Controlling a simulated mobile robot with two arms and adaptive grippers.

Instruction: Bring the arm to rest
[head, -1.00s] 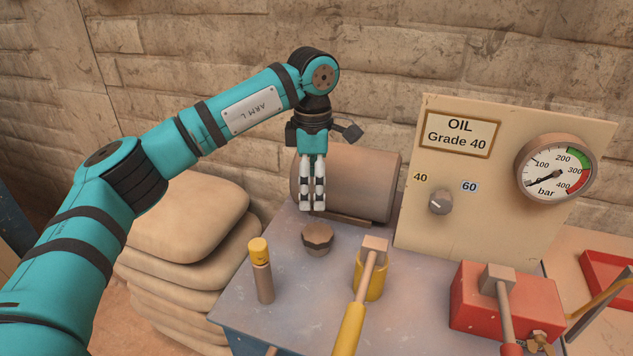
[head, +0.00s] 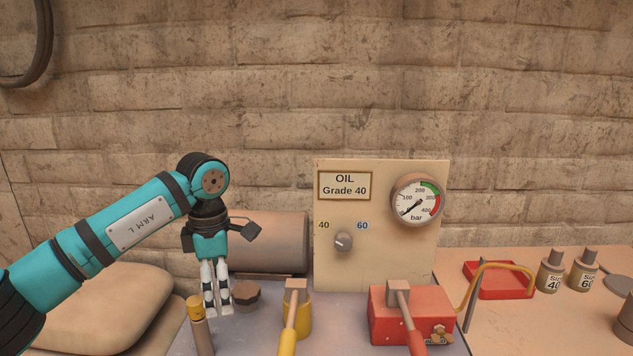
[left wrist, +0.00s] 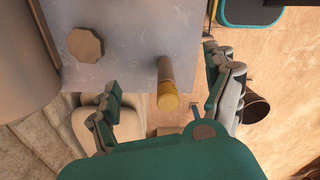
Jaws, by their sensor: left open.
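My left arm (head: 125,230) comes in from the left in the head view, with its gripper (head: 218,308) hanging fingers down over the left end of the bench. In the left wrist view the gripper (left wrist: 165,95) has its fingers spread apart with nothing held between them. A yellow-topped peg (head: 200,325) stands just left of the fingers in the head view; it also shows in the left wrist view (left wrist: 167,90). A dark brown cap (head: 246,295) sits just right of the fingers. My right gripper is not in view.
A cylinder tank (head: 270,240) lies behind the gripper. A panel (head: 380,270) carries a knob (head: 343,242) and a gauge (head: 417,201). A yellow-handled lever (head: 290,335) and a red pump block (head: 383,320) stand to the right. Sacks (head: 110,310) are piled at left.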

